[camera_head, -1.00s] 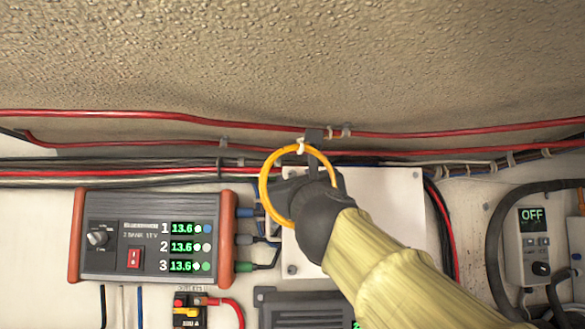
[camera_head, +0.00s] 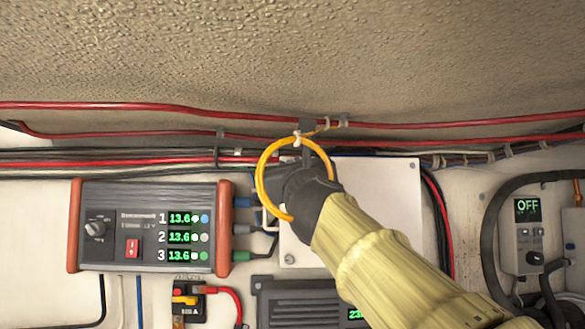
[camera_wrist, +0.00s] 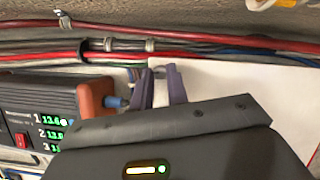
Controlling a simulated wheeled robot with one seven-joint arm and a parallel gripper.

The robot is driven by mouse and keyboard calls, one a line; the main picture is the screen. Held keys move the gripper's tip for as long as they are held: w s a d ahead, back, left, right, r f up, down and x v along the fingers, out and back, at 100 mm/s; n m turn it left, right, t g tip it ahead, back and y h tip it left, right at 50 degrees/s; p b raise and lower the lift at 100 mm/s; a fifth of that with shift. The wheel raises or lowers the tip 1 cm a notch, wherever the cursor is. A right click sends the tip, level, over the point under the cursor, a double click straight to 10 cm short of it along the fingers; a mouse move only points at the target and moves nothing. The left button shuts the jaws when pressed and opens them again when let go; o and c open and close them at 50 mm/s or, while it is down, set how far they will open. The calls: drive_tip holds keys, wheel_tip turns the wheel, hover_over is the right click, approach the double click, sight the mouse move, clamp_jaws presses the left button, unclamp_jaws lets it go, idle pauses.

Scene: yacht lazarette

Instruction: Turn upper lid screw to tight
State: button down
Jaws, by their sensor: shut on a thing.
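The white lid (camera_head: 385,200) is a flat panel on the wall, and it also shows in the wrist view (camera_wrist: 230,82). A screw (camera_head: 289,259) is visible at its lower left corner. My gripper (camera_wrist: 161,78) is at the lid's upper left corner, its two fingers pointing at the panel. It is shut on the upper lid screw, which the fingers hide. In the head view my dark gripper (camera_head: 300,170) is partly behind an orange ring.
The orange ring (camera_head: 258,181) hangs from the cables in front of my gripper. Red cables (camera_head: 420,134) run above the lid. A battery charger (camera_head: 150,214) stands close on the left, with plugs facing the lid. An OFF-display unit (camera_head: 528,238) is on the right.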

drive_tip(key=shift+m, duration=0.4)
drive_tip(key=m+g+h, duration=0.1)
drive_tip(key=m+h, duration=0.2)
drive_tip(key=m, duration=0.4)
drive_tip(key=m+g+h, duration=0.2)
drive_tip(key=m+h, duration=0.1)
drive_tip(key=m, duration=0.5)
drive_tip(key=a+r+m+g+h, duration=0.1)
drive_tip(key=m+h, duration=0.2)
drive_tip(key=m, duration=0.5)
drive_tip(key=shift+s+a+g+h+p, duration=0.1)
drive_tip(key=shift+s+g+h+p, duration=0.2)
drive_tip(key=shift+s+p, duration=0.1)
drive_tip(key=c, duration=2.1)
unclamp_jaws()
drive_tip(key=shift+s, duration=0.1)
drive_tip(key=o, duration=0.7)
drive_tip(key=shift+r, duration=0.15)
drive_tip(key=shift+o, duration=0.2)
drive_tip(key=shift+s, duration=0.1)
